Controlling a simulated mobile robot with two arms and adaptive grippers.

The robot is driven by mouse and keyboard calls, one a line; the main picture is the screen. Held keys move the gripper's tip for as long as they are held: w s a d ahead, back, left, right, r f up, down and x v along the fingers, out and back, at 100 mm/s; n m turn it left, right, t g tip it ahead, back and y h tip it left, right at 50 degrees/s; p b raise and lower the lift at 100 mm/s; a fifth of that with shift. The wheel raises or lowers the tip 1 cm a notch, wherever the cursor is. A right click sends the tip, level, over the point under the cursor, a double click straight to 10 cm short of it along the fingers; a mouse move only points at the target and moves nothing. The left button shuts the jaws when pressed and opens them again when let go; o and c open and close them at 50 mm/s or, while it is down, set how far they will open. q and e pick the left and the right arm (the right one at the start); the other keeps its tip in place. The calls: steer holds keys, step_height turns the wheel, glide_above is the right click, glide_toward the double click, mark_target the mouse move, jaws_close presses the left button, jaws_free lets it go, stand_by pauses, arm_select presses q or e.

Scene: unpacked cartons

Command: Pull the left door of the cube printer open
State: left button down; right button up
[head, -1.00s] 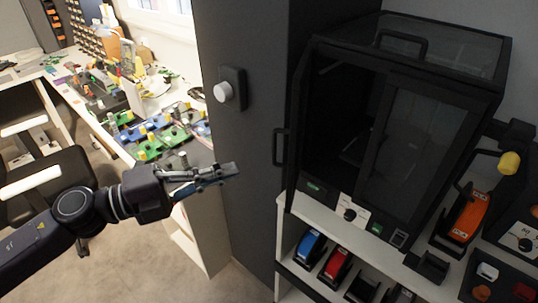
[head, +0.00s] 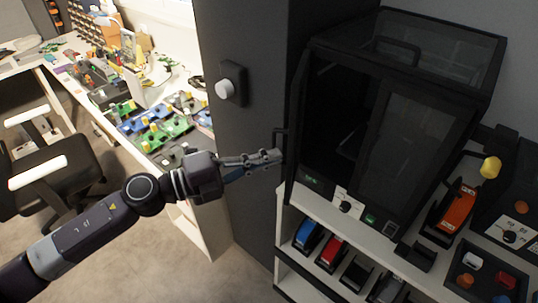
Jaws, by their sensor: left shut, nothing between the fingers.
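The cube printer (head: 405,75) is a black box with a glazed front on a white shelf unit at the right. Its right door (head: 415,150) is in place. The left half of the front looks dark and open, and the left door (head: 300,125) seems to show nearly edge-on at the left side. A dark bar handle (head: 279,137) sticks out to the left there. My left gripper (head: 277,156) is shut and empty, its tips at the handle's lower end; I cannot tell whether they touch. My right gripper is not in view.
A dark cabinet or wall panel with a white knob (head: 225,89) stands left of the printer. Small coloured machines, among them an orange one (head: 457,208), are beside and below it. A cluttered bench (head: 150,115) and a chair (head: 50,170) are at the left.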

arm_select(q)
steer(key=w+a+m+g+h+b, duration=0.1)
steer(key=w+a+m+g+b, duration=0.2)
steer(key=b, duration=0.5)
steer(key=w+a+g, duration=0.1)
steer(key=w+a, duration=0.1)
steer(key=a, duration=0.1)
steer(key=shift+w+a+h, duration=0.2)
steer(key=shift+w+h, duration=0.1)
steer(key=shift+w, duration=0.1)
stand_by(0.3)
